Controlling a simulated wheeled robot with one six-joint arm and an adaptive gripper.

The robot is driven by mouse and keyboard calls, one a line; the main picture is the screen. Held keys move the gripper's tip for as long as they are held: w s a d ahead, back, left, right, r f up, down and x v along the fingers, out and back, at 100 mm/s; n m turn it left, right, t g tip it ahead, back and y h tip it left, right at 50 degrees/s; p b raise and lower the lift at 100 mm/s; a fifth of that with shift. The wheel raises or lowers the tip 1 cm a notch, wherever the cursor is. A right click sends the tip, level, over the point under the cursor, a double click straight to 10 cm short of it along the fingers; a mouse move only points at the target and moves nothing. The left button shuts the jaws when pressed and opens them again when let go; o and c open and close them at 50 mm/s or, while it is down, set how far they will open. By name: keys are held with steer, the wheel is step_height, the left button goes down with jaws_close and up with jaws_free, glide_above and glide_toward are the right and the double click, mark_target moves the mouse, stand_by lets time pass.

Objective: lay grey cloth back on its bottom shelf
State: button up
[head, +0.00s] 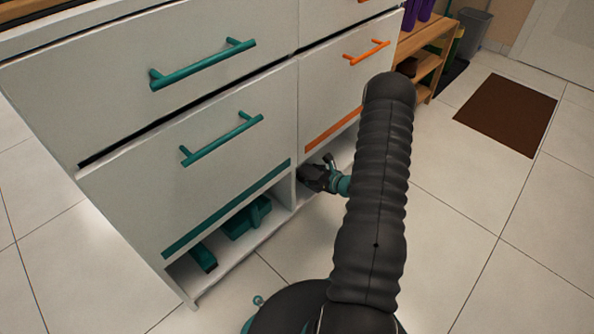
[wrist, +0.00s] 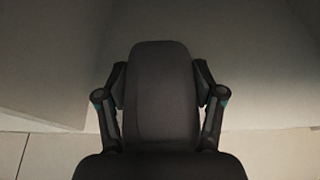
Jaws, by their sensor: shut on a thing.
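My gripper (head: 313,178) is low at the opening of the right bottom shelf (head: 343,152), under the drawers with orange trim. In the wrist view my gripper (wrist: 160,80) has its fingers apart on either side of a dark grey, rounded shape, and it is shut on the grey cloth. Pale shelf walls and a floor edge surround the gripper in the wrist view. My arm hides the right part of the shelf in the head view.
An upright divider (head: 293,190) separates this shelf from the left bottom compartment, which holds teal items (head: 248,218). Closed drawers with teal handles (head: 222,139) and an orange handle (head: 366,53) are above. A brown mat (head: 506,115) lies on open tiled floor at right.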

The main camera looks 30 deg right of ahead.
mark_target(302, 166)
steer(key=w, duration=0.2)
steer(key=w+a, duration=0.1)
steer(key=w, duration=0.1)
steer(key=w+a, duration=0.1)
steer(key=w, duration=0.1)
steer(key=shift+w+a, duration=0.15)
steer(key=shift+f+b, duration=0.55)
steer(key=shift+f, duration=1.2)
steer(key=shift+f, duration=0.15)
steer(key=o, duration=1.2)
steer(key=shift+o, duration=0.2)
steer(key=shift+s+r, duration=0.25)
steer(key=shift+r, duration=0.05)
steer(key=p+v, duration=0.1)
steer(key=v, duration=1)
steer(key=shift+s+r, duration=0.1)
steer(key=shift+s, duration=0.05)
